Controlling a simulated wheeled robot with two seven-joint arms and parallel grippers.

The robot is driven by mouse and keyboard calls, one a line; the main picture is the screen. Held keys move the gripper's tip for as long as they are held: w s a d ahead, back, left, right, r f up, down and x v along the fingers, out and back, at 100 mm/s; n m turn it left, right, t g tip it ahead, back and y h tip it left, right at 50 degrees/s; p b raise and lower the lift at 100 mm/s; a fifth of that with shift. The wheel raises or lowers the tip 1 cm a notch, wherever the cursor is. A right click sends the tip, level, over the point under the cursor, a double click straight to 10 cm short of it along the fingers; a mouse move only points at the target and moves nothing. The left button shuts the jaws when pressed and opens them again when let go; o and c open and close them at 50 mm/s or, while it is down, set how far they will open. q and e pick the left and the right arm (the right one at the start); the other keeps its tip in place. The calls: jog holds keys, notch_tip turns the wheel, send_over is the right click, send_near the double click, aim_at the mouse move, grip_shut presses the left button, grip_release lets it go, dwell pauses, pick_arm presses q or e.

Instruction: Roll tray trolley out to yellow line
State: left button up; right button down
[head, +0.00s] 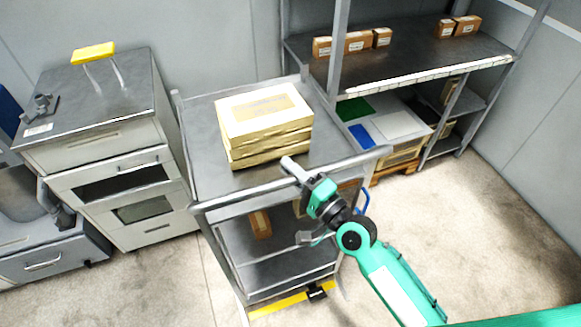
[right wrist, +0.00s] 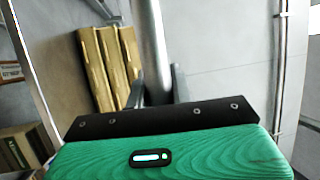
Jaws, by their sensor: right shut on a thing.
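The tray trolley (head: 205,165) is a grey metal cart with a flat top and lower shelves. A yellow line (head: 280,305) shows on the floor at the trolley's lower front edge, partly covered by a small black part. My left gripper is not in view.
A grey drawer cabinet (head: 110,150) with a yellow-handled object on top stands close left of the trolley. A shelving rack (head: 420,70) with small brown boxes stands behind right. The pale floor (head: 490,220) at right and front is mostly clear.

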jog(key=shift+f, duration=0.1)
jog(key=c, duration=1.2)
grip_release()
jog(key=shift+c, duration=0.2)
jog(key=b+v, duration=0.5)
jog(key=v, duration=0.8)
jog(key=shift+s+d, duration=0.2)
jog(key=shift+s, duration=0.15)
jog(key=shift+f, duration=0.1)
